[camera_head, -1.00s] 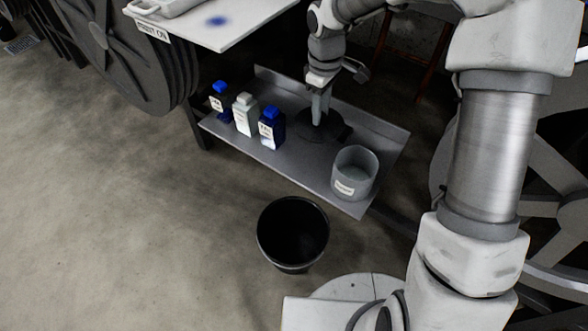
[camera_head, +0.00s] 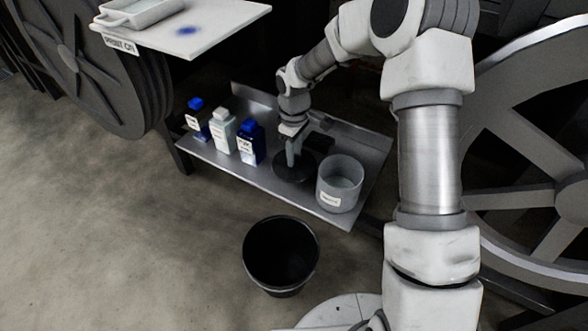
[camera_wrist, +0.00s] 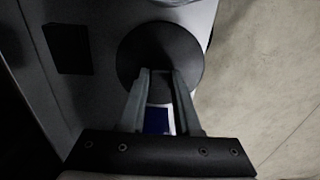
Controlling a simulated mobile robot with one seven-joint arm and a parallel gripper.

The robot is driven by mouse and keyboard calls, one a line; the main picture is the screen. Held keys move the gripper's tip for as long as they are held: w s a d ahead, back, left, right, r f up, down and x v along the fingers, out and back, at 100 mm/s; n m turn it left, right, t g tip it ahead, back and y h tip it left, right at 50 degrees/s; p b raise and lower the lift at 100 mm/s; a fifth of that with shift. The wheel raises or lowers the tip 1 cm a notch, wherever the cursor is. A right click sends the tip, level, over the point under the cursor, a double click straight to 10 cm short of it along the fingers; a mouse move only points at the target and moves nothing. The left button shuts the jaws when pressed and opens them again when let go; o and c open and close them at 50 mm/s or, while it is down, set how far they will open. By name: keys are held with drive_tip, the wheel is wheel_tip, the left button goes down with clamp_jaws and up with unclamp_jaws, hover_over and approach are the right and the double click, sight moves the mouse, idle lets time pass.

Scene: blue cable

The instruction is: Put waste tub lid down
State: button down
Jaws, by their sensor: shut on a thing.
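The waste tub (camera_head: 340,194) is a grey open cylinder with a white label, standing at the right end of the metal shelf, with pale contents showing inside. The lid (camera_head: 292,172) is a dark round disc left of the tub, low over the shelf. It also shows in the wrist view (camera_wrist: 190,65). My gripper (camera_head: 291,160) points down at the lid's middle and is shut on the lid. In the wrist view the fingertips (camera_wrist: 162,74) meet at the disc's centre. I cannot tell whether the lid touches the shelf.
The metal shelf (camera_head: 262,176) also carries a blue bottle (camera_head: 251,146), a pale bottle (camera_head: 223,134) and another blue bottle (camera_head: 198,122) to the left. A black bin (camera_head: 281,255) stands on the floor in front. A white table (camera_head: 222,24) is above left.

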drive_tip(key=shift+f+b, duration=0.7)
drive_tip(key=shift+f, duration=1.75)
drive_tip(key=shift+f, duration=0.1)
drive_tip(key=c, duration=0.6)
unclamp_jaws()
